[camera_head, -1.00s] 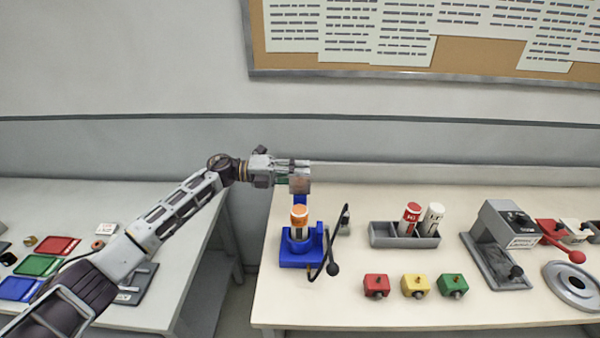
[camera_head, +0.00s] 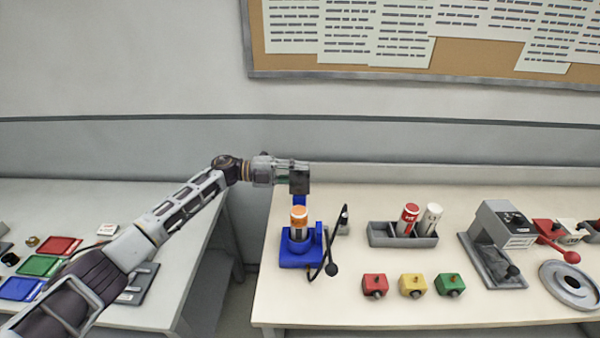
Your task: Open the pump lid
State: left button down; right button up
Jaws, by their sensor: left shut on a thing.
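The blue pump (camera_head: 301,261) stands at the left end of the right-hand table. An orange-capped white cylinder (camera_head: 299,220) sits upright in it. A blue upright piece (camera_head: 299,201), which looks like the pump lid, rises behind the cylinder. My left gripper (camera_head: 300,185) reaches in from the left above the back of the pump. It is shut on the top of the blue upright piece; its fingers hide the contact. My right gripper is not in view.
A grey tray (camera_head: 381,238) with a red and a white bottle stands right of the pump. Red (camera_head: 374,284), yellow (camera_head: 412,284) and green (camera_head: 450,284) blocks lie in front. A grey press (camera_head: 502,235) stands further right. A gap separates the two tables.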

pick_arm(q)
jog(key=c, duration=1.4)
grip_release()
jog(key=shift+o, duration=0.2)
jog(key=a, duration=1.2)
jog(key=shift+f, duration=0.1)
